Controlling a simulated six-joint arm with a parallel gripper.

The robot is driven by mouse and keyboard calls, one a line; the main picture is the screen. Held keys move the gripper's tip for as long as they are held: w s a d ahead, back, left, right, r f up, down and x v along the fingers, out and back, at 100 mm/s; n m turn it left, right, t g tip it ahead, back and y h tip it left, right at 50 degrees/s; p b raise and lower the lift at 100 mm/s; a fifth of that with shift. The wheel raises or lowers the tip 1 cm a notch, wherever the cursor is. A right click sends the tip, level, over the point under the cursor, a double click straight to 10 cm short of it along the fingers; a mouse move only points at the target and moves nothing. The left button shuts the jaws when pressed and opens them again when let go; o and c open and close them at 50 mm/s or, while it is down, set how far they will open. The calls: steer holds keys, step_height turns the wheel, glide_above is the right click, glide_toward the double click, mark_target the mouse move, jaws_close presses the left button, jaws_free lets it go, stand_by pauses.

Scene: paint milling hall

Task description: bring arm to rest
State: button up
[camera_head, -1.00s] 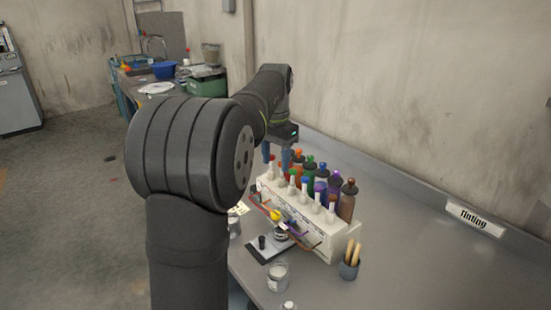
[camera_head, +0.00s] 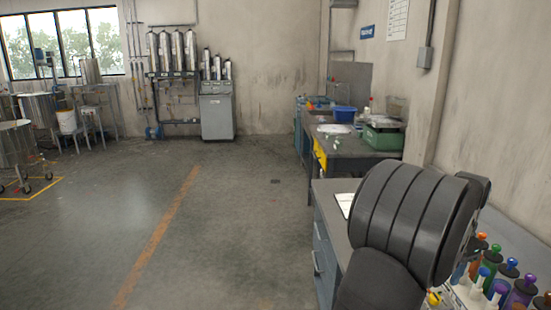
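My arm (camera_head: 410,225) shows as a thick dark grey joint and link at the lower right, above the near bench. A further dark link (camera_head: 478,190) shows just behind it. My gripper cannot be made out; that end of the arm is hidden behind the joint or lies outside the picture. I cannot tell whether it holds anything. Several bottles with coloured caps, among them a purple one (camera_head: 520,291), stand at the lower right edge, close to the arm in the picture.
The near bench (camera_head: 334,217) runs along the right wall. A farther bench holds a blue tub (camera_head: 345,114) and a green scale (camera_head: 384,137). A grey cabinet (camera_head: 216,112) stands at the back wall, metal vats (camera_head: 17,150) at the left. The floor between is open.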

step_height(320, 180, down, 9)
steer(key=shift+r, duration=0.1)
stand_by(0.5)
step_height(320, 180, up, 18)
step_height(320, 180, down, 18)
steer(key=shift+r, duration=0.25)
steer(key=shift+f, duration=0.3)
steer(key=n, duration=1.3)
steer(key=shift+n, duration=2)
